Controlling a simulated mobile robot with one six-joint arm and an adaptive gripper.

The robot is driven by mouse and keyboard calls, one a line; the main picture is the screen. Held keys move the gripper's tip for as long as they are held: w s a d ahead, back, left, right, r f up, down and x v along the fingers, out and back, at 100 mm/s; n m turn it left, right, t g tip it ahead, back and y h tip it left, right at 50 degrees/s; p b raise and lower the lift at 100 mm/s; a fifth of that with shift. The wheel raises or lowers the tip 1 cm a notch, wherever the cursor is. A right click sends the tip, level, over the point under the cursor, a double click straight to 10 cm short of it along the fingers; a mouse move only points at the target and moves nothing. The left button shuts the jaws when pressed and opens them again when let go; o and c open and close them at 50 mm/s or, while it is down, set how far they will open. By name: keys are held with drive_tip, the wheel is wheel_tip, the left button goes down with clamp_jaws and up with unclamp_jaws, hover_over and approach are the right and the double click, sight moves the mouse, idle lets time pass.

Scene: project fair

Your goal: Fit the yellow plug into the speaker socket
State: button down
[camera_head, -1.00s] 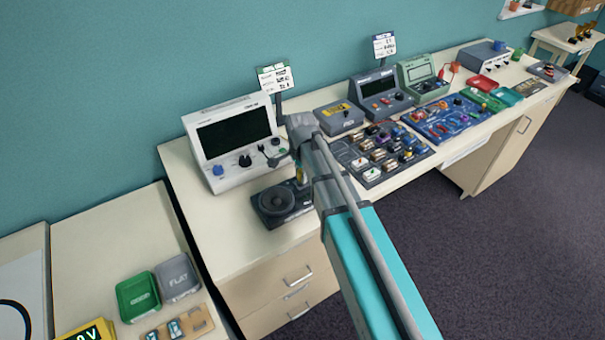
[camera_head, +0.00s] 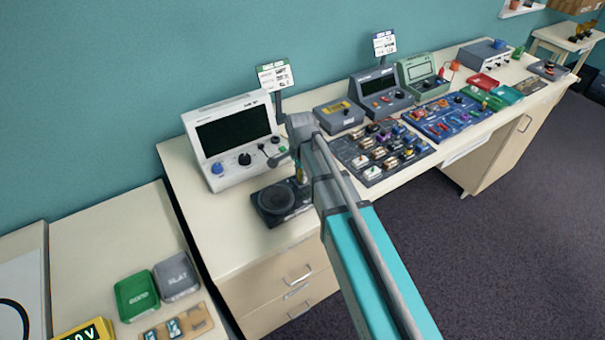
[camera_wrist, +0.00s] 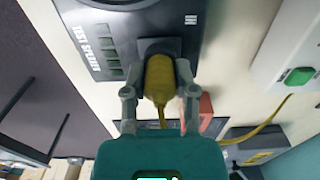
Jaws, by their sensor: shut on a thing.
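The yellow plug (camera_wrist: 159,78) is held between the two fingers of my gripper (camera_wrist: 158,92) in the wrist view, with a yellow cable trailing from it. In the head view the speaker (camera_head: 277,203) lies on the bench in front of the white screen unit. My gripper is at the speaker's right side there, mostly hidden by my arm, with a bit of yellow showing.
The white screen unit (camera_head: 235,140) stands close behind the speaker. A board of small parts (camera_head: 372,174) lies to the right of my arm. The bench top (camera_head: 232,250) left and front of the speaker is clear. A reddish block (camera_wrist: 206,108) is beside the right finger.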

drive_tip(key=shift+c, duration=1.7)
unclamp_jaws()
drive_tip(key=o, duration=0.3)
drive_tip(key=shift+o, duration=0.2)
drive_tip(key=shift+s, duration=0.1)
drive_tip(key=shift+r+p, duration=4)
